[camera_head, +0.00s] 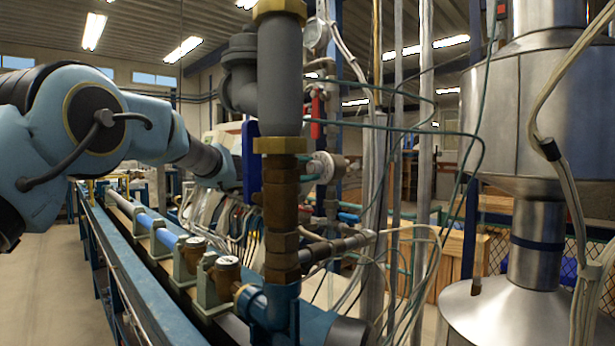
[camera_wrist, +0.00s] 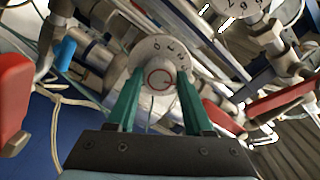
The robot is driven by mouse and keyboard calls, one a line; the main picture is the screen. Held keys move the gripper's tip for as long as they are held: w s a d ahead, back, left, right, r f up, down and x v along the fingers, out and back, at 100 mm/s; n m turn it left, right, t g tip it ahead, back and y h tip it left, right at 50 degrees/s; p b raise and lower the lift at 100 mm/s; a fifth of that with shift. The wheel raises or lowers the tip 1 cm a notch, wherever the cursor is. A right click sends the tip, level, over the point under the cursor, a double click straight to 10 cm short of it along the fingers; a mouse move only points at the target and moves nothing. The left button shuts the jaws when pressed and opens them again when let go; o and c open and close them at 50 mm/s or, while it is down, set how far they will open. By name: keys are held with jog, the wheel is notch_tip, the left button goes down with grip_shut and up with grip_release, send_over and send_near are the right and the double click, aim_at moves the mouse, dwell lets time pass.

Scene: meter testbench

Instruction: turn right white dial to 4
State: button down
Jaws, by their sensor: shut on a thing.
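In the wrist view, a white round dial (camera_wrist: 152,50) with dark digits on its rim and a red ring at its centre sits between the green fingers of my gripper (camera_wrist: 160,78). The fingers are shut on it from both sides. The digits are small and tilted, and I cannot tell which one is set. A second white dial (camera_wrist: 238,8) with larger digits is partly cut off at the top right. In the head view my arm reaches in from the left, and the gripper's fingers are hidden behind the thick vertical pipe.
In the wrist view, red handles stand at the left (camera_wrist: 12,100) and right (camera_wrist: 280,100) of the gripper. In the head view, a thick grey and brass pipe (camera_head: 280,100) stands in front of the work area. Loose cables hang around it, and a steel tank (camera_head: 535,110) fills the right.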

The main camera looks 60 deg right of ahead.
jog(key=shift+f+m, duration=0.1)
jog(key=shift+m, duration=0.5)
jog(key=shift+b, duration=0.3)
jog(key=shift+c, duration=1.4)
grip_release()
jog(key=b+v, duration=0.3)
jog(key=v, duration=0.7)
jog(key=shift+a+b, duration=0.4)
jog(key=shift+w, duration=0.15)
